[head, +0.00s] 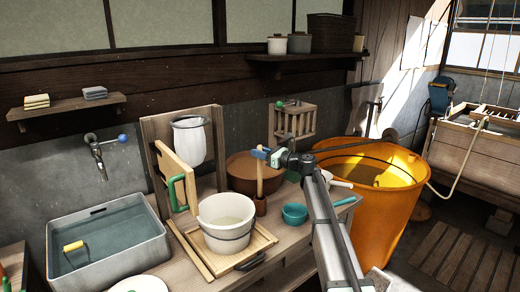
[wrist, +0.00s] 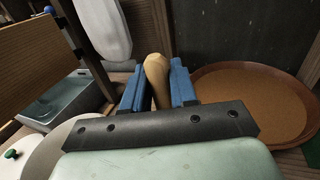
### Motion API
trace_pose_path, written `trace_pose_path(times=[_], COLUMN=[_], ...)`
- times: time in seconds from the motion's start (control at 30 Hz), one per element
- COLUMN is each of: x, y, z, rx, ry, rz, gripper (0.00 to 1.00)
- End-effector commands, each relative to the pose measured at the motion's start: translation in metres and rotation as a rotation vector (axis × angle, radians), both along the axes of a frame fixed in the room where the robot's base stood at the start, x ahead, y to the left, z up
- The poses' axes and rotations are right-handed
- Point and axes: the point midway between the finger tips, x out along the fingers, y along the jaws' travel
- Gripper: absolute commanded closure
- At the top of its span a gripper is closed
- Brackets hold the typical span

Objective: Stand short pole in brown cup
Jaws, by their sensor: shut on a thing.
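The short pole (head: 259,178) is a pale wooden stick, held upright between the blue fingers of my gripper (head: 266,155). Its rounded top shows in the wrist view (wrist: 157,76) between the two blue fingers (wrist: 158,90). The small brown cup (head: 261,208) stands on the wooden counter, right of the white bucket. The pole's lower end meets the cup's mouth in the head view; I cannot tell how deep it sits inside. The cup is hidden in the wrist view.
A white bucket (head: 227,237) stands on a wooden tray left of the cup. A wide brown bowl (head: 238,166) is behind, and a teal dipper (head: 294,214) lies to the right. A hanging white cloth bag (head: 189,140) and a large orange tub (head: 372,215) flank the counter.

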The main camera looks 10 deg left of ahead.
Motion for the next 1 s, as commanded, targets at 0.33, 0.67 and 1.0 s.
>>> trace_pose_path(times=[0.33, 0.67, 1.0], x=[0.000, 0.000, 0.000], y=[0.000, 0.000, 0.000], z=[-0.023, -0.041, -0.048], rx=[-0.001, 0.000, 0.000], ry=[0.000, 0.000, 0.000], rz=[0.000, 0.000, 0.000], gripper=[1.00, 1.00, 1.00])
